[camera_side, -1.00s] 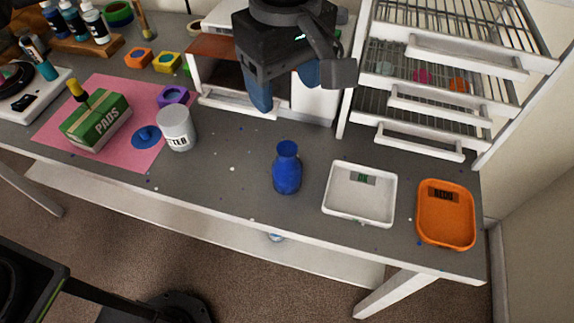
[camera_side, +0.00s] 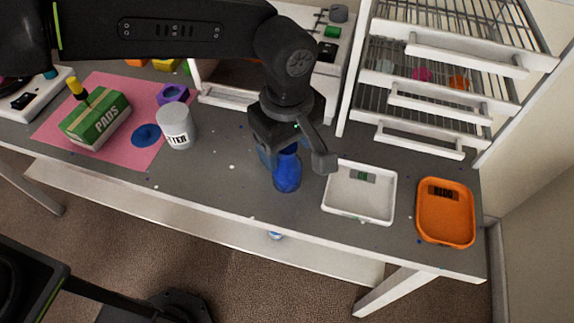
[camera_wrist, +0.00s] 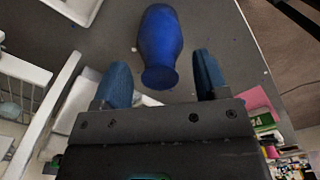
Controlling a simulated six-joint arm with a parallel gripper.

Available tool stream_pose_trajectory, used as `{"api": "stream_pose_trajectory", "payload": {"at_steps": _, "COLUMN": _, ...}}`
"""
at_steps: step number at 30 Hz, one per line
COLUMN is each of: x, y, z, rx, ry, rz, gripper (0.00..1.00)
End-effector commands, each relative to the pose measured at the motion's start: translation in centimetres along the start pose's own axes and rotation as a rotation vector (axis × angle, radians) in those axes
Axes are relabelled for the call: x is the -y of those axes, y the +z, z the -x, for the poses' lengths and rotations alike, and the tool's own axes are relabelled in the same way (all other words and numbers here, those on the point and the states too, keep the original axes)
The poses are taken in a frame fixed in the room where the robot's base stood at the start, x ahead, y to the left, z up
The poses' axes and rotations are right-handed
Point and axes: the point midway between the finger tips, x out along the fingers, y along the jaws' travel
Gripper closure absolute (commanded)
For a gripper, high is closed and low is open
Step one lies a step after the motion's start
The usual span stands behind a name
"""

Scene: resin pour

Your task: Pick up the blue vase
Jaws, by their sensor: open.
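The blue vase (camera_side: 287,174) stands upright on the grey table near its front edge, left of the white tray. My gripper (camera_side: 275,158) is right at the vase in the side view and hides its upper part. In the wrist view the vase (camera_wrist: 159,45) lies ahead of and between the two blue fingertips of my gripper (camera_wrist: 160,75). The fingers are apart, with a gap showing on each side of the vase's mouth. The vase is not gripped.
A white tray (camera_side: 335,211) and an orange tray (camera_side: 423,235) stand to the right. A grey can (camera_side: 175,127), a pink mat (camera_side: 101,153) and a green PADS box (camera_side: 95,121) are to the left. A white wire rack (camera_side: 427,118) stands behind the trays.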

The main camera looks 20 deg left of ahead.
Motion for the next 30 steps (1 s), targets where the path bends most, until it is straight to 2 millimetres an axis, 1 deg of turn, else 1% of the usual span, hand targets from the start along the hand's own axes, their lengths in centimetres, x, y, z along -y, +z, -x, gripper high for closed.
{"api": "stream_pose_trajectory", "payload": {"at_steps": 1, "x": 0.01, "y": 0.0, "z": -0.46, "rx": 0.0, "ry": 0.0, "rz": 0.0, "gripper": 0.33}}
{"api": "stream_pose_trajectory", "payload": {"at_steps": 3, "x": 0.0, "y": 0.0, "z": -0.76, "rx": 0.001, "ry": 0.001, "rz": 0.0, "gripper": 0.33}}
{"api": "stream_pose_trajectory", "payload": {"at_steps": 10, "x": -0.01, "y": 0.01, "z": -0.82, "rx": 0.001, "ry": 0.002, "rz": -0.001, "gripper": 0.34}}
{"api": "stream_pose_trajectory", "payload": {"at_steps": 30, "x": -0.01, "y": 0.01, "z": -0.78, "rx": 0.001, "ry": 0.002, "rz": -0.001, "gripper": 0.98}}
